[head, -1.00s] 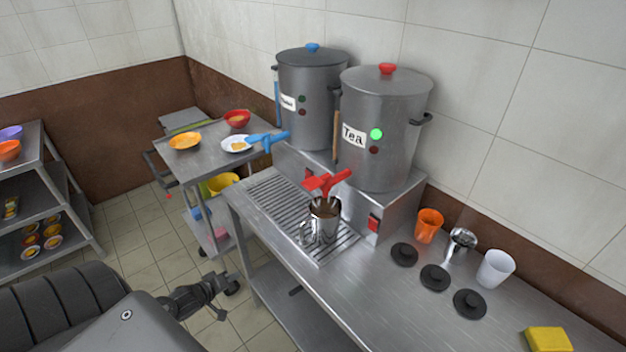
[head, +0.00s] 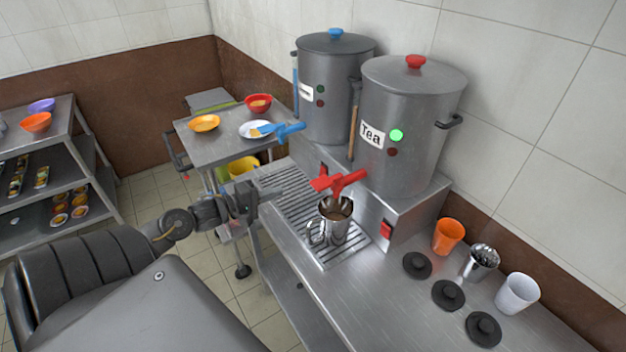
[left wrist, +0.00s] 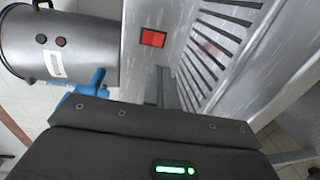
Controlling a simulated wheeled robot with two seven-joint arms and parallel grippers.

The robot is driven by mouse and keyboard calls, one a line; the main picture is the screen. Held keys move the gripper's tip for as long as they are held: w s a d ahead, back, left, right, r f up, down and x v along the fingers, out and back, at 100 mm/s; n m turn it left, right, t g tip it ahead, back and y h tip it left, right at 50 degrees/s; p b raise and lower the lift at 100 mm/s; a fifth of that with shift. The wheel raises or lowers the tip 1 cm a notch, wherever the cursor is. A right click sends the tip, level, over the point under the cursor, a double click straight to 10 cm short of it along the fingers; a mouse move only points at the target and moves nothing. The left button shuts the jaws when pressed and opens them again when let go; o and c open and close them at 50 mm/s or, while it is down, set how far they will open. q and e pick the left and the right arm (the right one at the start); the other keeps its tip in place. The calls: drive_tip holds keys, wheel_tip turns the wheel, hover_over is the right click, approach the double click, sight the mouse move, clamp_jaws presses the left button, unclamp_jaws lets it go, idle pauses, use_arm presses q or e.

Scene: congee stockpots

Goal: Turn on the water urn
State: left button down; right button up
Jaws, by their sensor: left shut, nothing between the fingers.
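The water urn (head: 330,85) is the grey pot with a blue lid knob and blue tap (head: 280,130), at the back. Its two indicator lights (head: 320,96) look dark. In the left wrist view the urn (left wrist: 75,45) lies sideways at upper left, with the blue tap (left wrist: 90,85) below it. A red rocker switch (left wrist: 153,38) shows on the metal base there. My left gripper (head: 272,194) is shut and empty, over the near left edge of the drip grate, apart from the switch. My right gripper is out of view.
The tea urn (head: 405,125) has a lit green light and a red tap (head: 340,181). A metal mug (head: 335,222) of brown liquid stands under that tap on the drip grate (head: 290,195). Cups and black lids (head: 448,295) occupy the right counter. A side cart (head: 225,150) holds bowls.

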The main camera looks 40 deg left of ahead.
sight(322, 173)
use_arm(q)
drive_tip(key=p+x, duration=0.2)
drive_tip(key=x, duration=1.1)
drive_tip(key=shift+w, duration=0.25)
drive_tip(key=shift+w+d, duration=0.1)
drive_tip(key=shift+w, duration=0.05)
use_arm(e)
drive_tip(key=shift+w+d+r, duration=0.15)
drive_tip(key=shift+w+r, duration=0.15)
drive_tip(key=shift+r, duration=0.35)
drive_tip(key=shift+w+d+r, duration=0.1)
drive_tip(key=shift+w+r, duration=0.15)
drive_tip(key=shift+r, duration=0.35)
use_arm(q)
drive_tip(key=shift+f, duration=0.15)
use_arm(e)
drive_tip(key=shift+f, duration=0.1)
